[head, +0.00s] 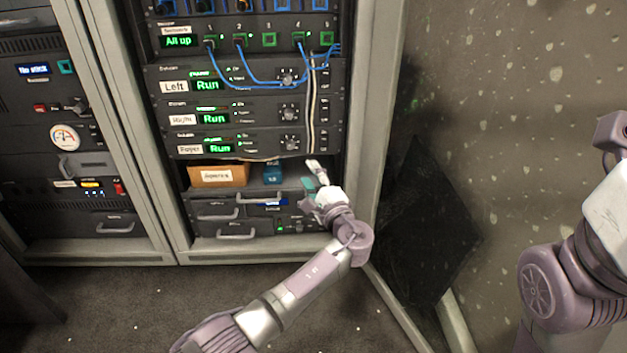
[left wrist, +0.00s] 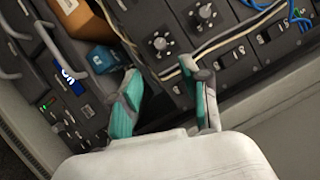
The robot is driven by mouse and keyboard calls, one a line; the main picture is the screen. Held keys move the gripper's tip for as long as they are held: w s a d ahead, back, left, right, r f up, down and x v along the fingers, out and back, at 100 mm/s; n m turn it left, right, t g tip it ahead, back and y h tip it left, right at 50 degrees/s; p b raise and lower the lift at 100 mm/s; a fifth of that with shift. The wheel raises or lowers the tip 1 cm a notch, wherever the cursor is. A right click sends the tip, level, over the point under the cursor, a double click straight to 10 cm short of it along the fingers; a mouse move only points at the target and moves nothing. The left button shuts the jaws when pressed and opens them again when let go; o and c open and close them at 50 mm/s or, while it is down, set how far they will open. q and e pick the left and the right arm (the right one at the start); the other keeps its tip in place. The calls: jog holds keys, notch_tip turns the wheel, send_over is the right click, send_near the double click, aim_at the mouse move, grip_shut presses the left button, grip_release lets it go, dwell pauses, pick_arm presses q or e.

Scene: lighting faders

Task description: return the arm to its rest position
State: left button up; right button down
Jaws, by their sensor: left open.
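My left gripper (head: 313,178) is in front of the lower right part of the rack, just below the unit labelled Foyer (head: 187,149). In the left wrist view its two teal-padded fingers (left wrist: 165,95) stand apart with nothing between them. My left arm (head: 305,285) reaches up from the bottom of the head view. Part of my right arm (head: 570,280) shows at the right edge of the head view. Its gripper is out of the frame.
The rack holds units labelled Left (head: 174,87) and Right (head: 183,120), with knobs and blue cables (head: 255,83). An orange box (head: 217,175) and a small blue box (head: 272,174) sit on a shelf. A dark panel (head: 425,215) leans right of the rack. Carpet floor (head: 120,305) is open in front.

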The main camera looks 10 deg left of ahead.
pick_arm(q)
jog(key=shift+v, duration=0.8)
